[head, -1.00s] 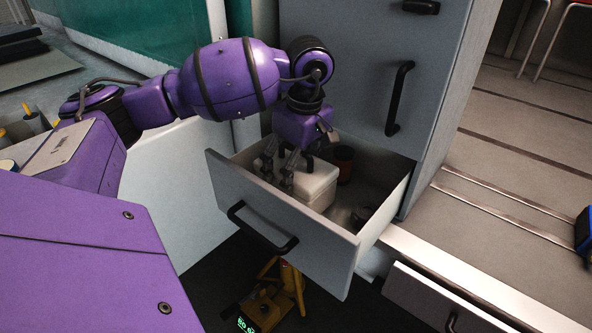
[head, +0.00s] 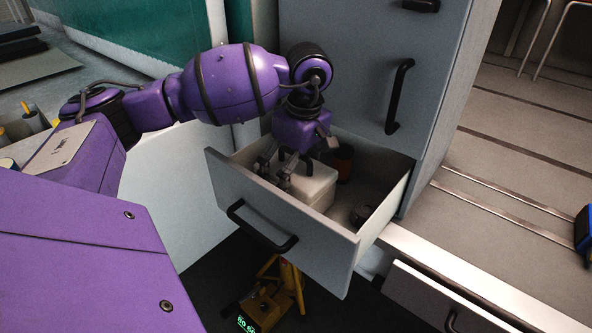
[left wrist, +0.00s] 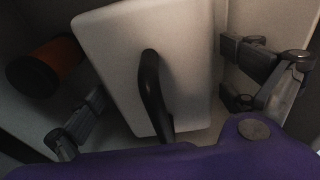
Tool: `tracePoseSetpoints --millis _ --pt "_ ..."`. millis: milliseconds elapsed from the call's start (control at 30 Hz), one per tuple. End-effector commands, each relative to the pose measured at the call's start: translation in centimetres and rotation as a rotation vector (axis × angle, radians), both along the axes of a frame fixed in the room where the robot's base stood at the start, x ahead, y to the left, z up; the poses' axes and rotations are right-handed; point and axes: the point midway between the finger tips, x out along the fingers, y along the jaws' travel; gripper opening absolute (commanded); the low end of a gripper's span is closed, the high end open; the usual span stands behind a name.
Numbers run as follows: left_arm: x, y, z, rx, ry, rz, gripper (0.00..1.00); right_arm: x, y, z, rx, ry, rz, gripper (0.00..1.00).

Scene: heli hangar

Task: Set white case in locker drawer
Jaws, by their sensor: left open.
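The white case (head: 316,186) sits inside the open locker drawer (head: 280,222). In the left wrist view the case (left wrist: 110,50) shows its top with a black handle (left wrist: 152,92). My left gripper (head: 276,176) is open just over the case, inside the drawer. In the left wrist view its fingers (left wrist: 170,105) are spread apart on either side of the handle, and neither is seen touching it. The case's near left side is partly hidden by the gripper in the head view. My right gripper is not in view.
An orange and black cylinder (head: 343,162) stands in the drawer behind the case, and a small dark object (head: 362,213) lies at the drawer's right. The grey locker front (head: 350,80) rises behind. A yellow device (head: 272,300) is on the floor below the drawer.

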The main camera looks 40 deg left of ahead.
Motion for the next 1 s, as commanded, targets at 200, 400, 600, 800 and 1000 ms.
tracePoseSetpoints --millis 200,400,600,800,1000 --pt "0.1 -0.3 2.5 0.000 -0.004 0.000 1.00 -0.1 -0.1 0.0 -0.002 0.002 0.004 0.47" --pt "0.0 -0.8 6.8 0.000 -0.004 -0.001 1.00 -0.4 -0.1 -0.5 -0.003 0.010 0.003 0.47" --pt "-0.1 -1.3 10.5 -0.001 -0.002 0.000 1.00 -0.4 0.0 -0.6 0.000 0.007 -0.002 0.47" --pt "-0.2 -1.4 12.1 -0.001 -0.001 0.001 1.00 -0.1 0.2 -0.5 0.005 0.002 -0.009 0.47" --pt "-0.2 -1.5 12.3 -0.001 0.001 0.000 1.00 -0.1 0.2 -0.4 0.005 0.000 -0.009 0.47"
